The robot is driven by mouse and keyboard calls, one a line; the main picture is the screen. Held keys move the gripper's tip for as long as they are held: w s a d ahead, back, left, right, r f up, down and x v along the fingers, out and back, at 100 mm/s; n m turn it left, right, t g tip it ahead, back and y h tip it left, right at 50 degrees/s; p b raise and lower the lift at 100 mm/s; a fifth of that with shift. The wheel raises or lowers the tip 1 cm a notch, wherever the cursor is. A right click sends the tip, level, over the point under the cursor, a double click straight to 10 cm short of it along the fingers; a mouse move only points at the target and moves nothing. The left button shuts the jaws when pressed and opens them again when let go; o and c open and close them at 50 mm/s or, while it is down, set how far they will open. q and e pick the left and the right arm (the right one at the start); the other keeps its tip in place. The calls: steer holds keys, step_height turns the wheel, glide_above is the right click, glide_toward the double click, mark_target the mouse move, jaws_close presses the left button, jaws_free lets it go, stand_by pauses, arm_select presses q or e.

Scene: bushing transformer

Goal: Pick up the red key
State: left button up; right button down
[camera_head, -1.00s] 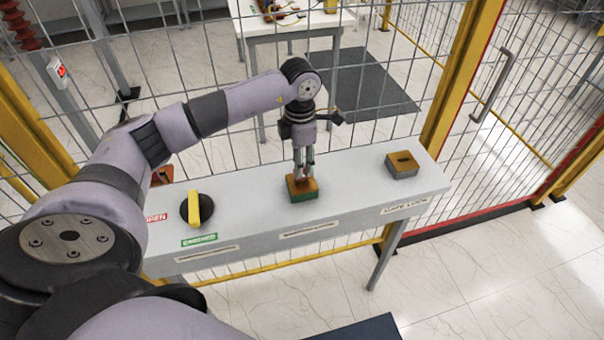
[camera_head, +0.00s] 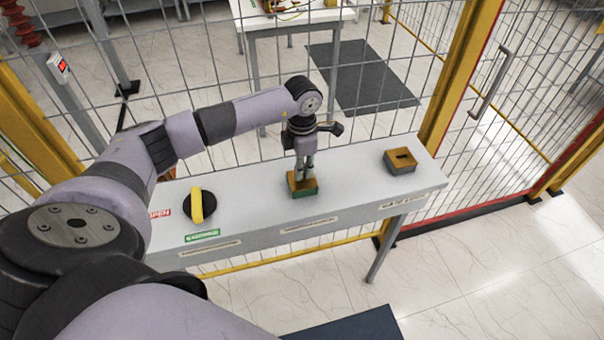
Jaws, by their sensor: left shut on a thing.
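My left gripper (camera_head: 303,172) points down at a brown-topped block with a green base (camera_head: 304,190) at the middle of the grey bench. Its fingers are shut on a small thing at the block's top. This is where the red key sits, but the fingers mostly hide it and I cannot make out its shape. I cannot tell whether it is clear of the block. My right gripper is not in view.
The grey bench (camera_head: 350,160) also bears a black and yellow rotary switch (camera_head: 197,204) at left and a brown-topped block with a dark slot (camera_head: 401,161) at right. A wire mesh fence (camera_head: 200,60) stands behind. The bench between the blocks is clear.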

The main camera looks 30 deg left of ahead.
arm_select(q)
jaws_close()
steer(key=shift+r, duration=0.1)
steer(key=shift+r+b, duration=0.3)
steer(key=shift+r, duration=0.2)
step_height(320, 180, up, 23)
stand_by(0.4)
